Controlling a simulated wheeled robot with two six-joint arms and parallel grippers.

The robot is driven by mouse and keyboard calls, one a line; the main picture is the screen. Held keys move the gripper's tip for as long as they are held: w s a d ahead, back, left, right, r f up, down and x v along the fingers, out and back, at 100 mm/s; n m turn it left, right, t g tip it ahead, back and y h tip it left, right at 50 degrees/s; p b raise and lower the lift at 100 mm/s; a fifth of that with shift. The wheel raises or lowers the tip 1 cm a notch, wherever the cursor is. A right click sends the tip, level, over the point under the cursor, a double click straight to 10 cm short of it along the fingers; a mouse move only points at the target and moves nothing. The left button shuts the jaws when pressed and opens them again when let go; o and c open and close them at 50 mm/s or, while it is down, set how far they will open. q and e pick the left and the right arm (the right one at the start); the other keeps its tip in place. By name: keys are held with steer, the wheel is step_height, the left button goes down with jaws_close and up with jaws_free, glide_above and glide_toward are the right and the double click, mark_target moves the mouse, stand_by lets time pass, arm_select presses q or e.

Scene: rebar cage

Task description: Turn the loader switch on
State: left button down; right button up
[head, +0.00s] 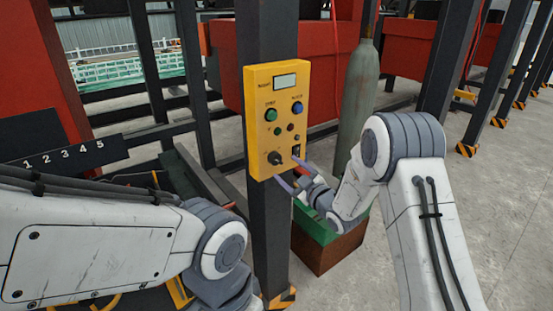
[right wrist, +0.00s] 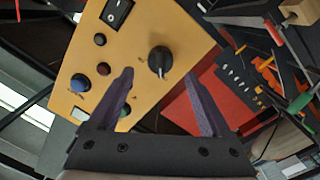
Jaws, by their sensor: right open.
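A yellow control box (head: 262,112) is fixed to a dark post. It bears a black rotary knob (head: 275,158) at its lower left and a black rocker switch (head: 296,151) at its lower right. The labels are too small to read, so I cannot tell which is the loader switch. My right gripper (head: 287,171) is open at the box's lower edge. In the right wrist view, the knob (right wrist: 160,60) shows between the fingertips (right wrist: 158,73), with a pale mark on it; contact cannot be told. The rocker switch (right wrist: 118,15) lies beyond the left finger. My left gripper is out of view.
The box also has a display (head: 285,81), a green button (head: 271,115), a blue button (head: 297,107) and small buttons. A grey-green gas cylinder (head: 357,95) stands behind to the right. A green and brown crate (head: 328,251) is below. Grey floor at the right is open.

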mark_target(279, 162)
steer(key=shift+p+x, duration=0.65)
steer(key=shift+x, duration=1.95)
